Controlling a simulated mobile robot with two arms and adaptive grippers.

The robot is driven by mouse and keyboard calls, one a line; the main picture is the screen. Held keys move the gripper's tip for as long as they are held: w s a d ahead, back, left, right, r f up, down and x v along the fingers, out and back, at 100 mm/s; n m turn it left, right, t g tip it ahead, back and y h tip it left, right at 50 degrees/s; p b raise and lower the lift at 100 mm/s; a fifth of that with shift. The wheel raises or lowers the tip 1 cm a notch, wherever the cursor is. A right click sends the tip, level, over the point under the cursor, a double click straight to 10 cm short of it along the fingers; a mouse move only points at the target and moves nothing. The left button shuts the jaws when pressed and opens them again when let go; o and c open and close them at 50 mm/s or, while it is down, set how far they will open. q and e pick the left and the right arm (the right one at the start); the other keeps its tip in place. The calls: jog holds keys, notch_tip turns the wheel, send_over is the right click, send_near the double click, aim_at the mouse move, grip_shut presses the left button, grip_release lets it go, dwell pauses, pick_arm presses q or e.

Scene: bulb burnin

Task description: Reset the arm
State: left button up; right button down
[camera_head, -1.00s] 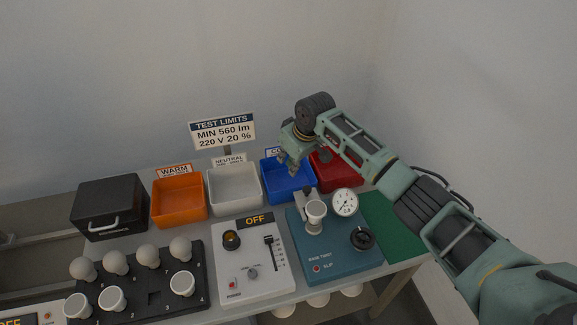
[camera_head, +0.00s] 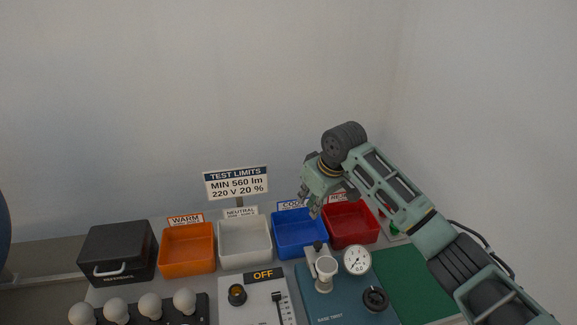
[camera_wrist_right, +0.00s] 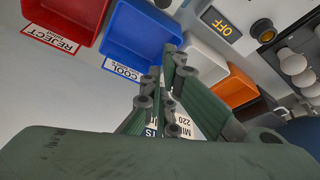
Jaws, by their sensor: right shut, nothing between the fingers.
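My right arm reaches in from the right in the head view. Its gripper (camera_head: 311,207) points down above the back right part of the blue COOL bin (camera_head: 300,250), apart from it. The gripper is shut and holds nothing. In the right wrist view its fingers (camera_wrist_right: 168,100) show close together, with the blue bin (camera_wrist_right: 140,35) and the red REJECT bin (camera_wrist_right: 62,18) beyond them. My left gripper is not in view.
An orange bin (camera_head: 187,265), a white bin (camera_head: 246,262) and the red bin (camera_head: 350,240) flank the blue one. The limits sign (camera_head: 236,184) stands behind.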

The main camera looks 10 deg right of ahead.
jog(key=s+a+f, duration=0.3)
jog(key=s+f, duration=0.5)
jog(key=s, duration=0.2)
jog(key=s+a+f, duration=0.4)
jog(key=s+f, duration=0.3)
jog(key=s, duration=0.2)
jog(key=s+d+m+h, duration=0.15)
jog(key=s+d, duration=0.35)
jog(key=s, duration=0.6)
jog(key=s+d+m, duration=0.2)
jog(key=s+d, duration=0.3)
jog(key=s, duration=0.5)
notch_tip(320, 180, down, 31)
jog(key=s+g+b, duration=0.1)
jog(key=s+b, duration=0.1)
jog(key=b, duration=0.1)
jog(key=s+d+f+g+b, duration=0.1)
jog(key=s+d+f+b, duration=0.1)
jog(key=s+f, duration=1.4)
jog(key=shift+s+d+f+g+b, duration=0.2)
jog(key=shift+s+f+g+b, duration=0.15)
jog(key=shift+f, duration=0.45)
